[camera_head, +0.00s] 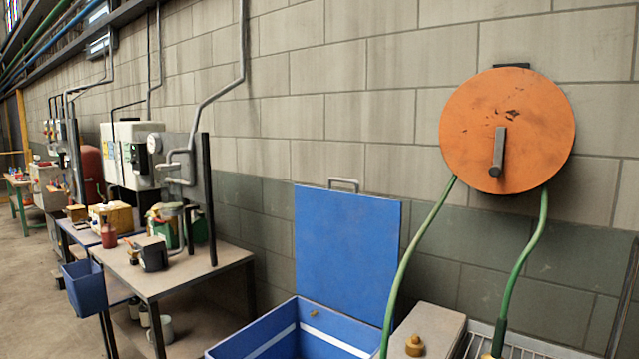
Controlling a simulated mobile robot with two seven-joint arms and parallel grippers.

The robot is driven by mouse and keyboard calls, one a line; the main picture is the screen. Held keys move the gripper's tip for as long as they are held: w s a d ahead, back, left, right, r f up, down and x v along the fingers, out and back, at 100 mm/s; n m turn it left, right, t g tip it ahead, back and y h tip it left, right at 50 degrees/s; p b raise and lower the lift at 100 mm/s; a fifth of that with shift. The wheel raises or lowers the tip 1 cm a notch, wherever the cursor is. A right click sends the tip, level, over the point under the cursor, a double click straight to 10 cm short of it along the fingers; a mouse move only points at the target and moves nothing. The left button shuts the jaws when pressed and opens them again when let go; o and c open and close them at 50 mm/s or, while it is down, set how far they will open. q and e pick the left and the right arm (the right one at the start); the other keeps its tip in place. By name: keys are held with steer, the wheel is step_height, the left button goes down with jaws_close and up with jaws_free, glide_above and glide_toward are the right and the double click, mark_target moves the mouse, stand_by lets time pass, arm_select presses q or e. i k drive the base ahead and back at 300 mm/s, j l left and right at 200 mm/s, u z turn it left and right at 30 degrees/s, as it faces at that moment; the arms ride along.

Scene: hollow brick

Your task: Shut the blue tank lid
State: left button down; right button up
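The blue tank (252,343) stands at the bottom middle of the head view, cut off by the lower edge. Its blue lid (347,250) is open and stands upright at the tank's back, near the wall. A grey metal handle (343,181) sits on the lid's top edge. The part of the tank's inside that shows has a pale band along the walls and a small yellowish spot; its bottom is out of frame. Neither of my grippers is in view.
A green hose (414,262) from the orange reel (508,130) hangs just right of the lid, crossing the tank's right side. A grey box with a brass knob (415,345) and a wire rack stand right. A cluttered table (213,262) is at left. Floor shows far left.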

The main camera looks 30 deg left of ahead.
mark_target(346, 245)
steer(key=j+z, duration=0.25)
steer(key=j, duration=0.7)
steer(key=j+z, duration=0.2)
steer(key=j, duration=0.4)
steer(key=k+j+z, duration=0.1)
steer(key=j+z, duration=0.15)
steer(key=j, duration=0.35)
steer(key=k+j+z, duration=0.2)
steer(key=j, duration=0.4)
steer(key=j+z, duration=0.35)
steer(key=j, duration=0.6)
steer(key=k+j+z, duration=0.1)
steer(key=j+z, duration=0.15)
steer(key=j, duration=0.65)
